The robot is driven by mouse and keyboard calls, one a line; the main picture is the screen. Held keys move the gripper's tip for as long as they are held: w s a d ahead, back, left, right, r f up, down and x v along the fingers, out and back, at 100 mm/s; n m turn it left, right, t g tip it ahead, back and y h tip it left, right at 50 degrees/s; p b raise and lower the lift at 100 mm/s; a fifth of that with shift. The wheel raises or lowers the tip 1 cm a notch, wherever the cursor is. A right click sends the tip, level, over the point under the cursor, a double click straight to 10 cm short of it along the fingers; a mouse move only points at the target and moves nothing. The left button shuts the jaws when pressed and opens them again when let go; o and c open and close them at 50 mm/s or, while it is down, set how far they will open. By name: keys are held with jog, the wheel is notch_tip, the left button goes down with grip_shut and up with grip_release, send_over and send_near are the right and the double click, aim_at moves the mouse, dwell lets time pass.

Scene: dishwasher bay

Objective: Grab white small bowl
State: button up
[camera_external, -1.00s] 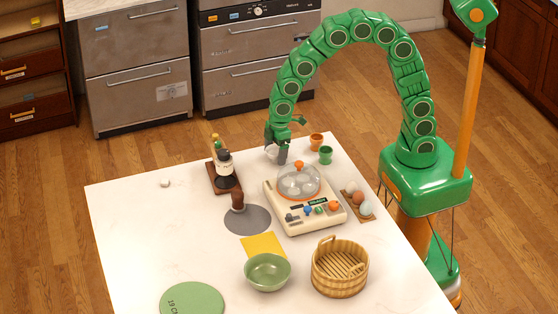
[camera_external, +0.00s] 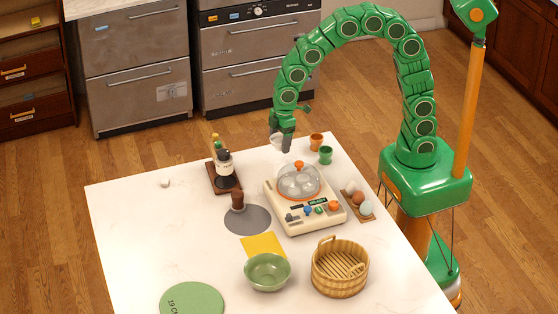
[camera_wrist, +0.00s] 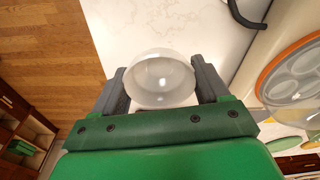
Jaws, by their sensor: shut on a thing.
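The small white bowl (camera_wrist: 160,80) sits between the two fingers of my gripper (camera_wrist: 161,88) in the wrist view. The fingers press on its opposite sides, so my gripper is shut on it. In the outside view my gripper (camera_external: 281,142) is over the far edge of the white table, and the bowl (camera_external: 276,143) shows only as a small pale shape, partly hidden by the fingers. The bowl appears to be held a little above the table.
The egg cooker (camera_external: 306,211) with a clear dome stands close by. Orange (camera_external: 316,141) and green (camera_external: 325,156) cups are right of my gripper. A bottle rack (camera_external: 224,180), an egg tray (camera_external: 354,203), a green bowl (camera_external: 267,272) and a wooden tub (camera_external: 340,268) share the table. Its left side is mostly clear.

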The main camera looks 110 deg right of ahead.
jog(key=s+r, duration=0.2)
jog(key=r, duration=0.1)
jog(key=s+r, duration=0.1)
jog(key=shift+s+a+r, duration=0.25)
jog(key=shift+a+r, duration=0.05)
jog(key=shift+a, duration=0.05)
jog(key=s+a+r, duration=0.1)
jog(key=s+r, duration=0.2)
jog(key=s, duration=0.5)
jog(key=shift+s+a+r, duration=0.3)
jog(key=shift+s, duration=0.05)
